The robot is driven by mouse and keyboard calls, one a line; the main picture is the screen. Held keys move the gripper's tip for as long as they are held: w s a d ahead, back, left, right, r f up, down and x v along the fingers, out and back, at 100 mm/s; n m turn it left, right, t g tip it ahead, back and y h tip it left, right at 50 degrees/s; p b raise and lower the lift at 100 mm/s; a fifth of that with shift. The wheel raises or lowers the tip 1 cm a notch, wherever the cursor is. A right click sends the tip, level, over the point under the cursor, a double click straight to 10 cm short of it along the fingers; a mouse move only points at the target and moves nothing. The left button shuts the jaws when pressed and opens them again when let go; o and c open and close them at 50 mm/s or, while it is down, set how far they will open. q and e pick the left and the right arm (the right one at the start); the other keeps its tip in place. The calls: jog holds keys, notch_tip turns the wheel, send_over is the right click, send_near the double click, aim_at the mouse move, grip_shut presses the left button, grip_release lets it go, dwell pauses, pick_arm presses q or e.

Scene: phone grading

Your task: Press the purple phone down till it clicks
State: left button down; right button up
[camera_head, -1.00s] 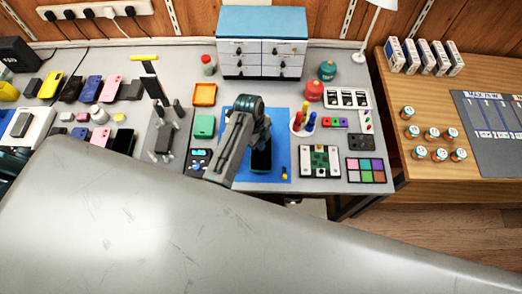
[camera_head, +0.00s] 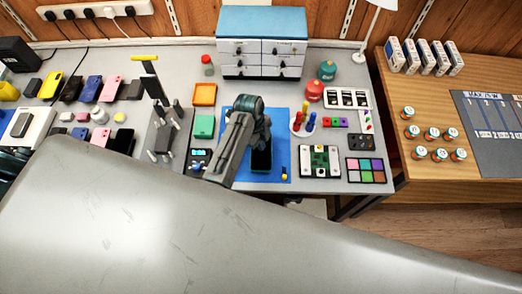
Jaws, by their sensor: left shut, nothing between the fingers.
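A phone (camera_head: 261,162) lies dark face up on the blue mat (camera_head: 281,140) in the middle of the bench. Its upper part is hidden by my left gripper and its body colour does not show. My left gripper (camera_head: 262,144) points down over the upper end of this phone. It is shut with nothing in it; whether it touches the phone cannot be told. A blue-purple phone (camera_head: 92,90) stands among others at the left. My right gripper is not in view.
A phone stand with a yellow top (camera_head: 144,58) is left of the mat. A green board (camera_head: 319,161) and a colour palette (camera_head: 366,171) are at the right. A drawer cabinet (camera_head: 262,47) stands behind. A wooden table (camera_head: 430,185) adjoins on the right.

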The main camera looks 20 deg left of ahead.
pick_arm(q)
jog(key=shift+f+b, duration=0.45)
jog(key=shift+f, duration=0.5)
dwell(0.6)
notch_tip(320, 180, up, 3)
jog(key=shift+f+p, duration=0.1)
jog(key=shift+p, duration=1.1)
jog(key=shift+r, duration=2.1)
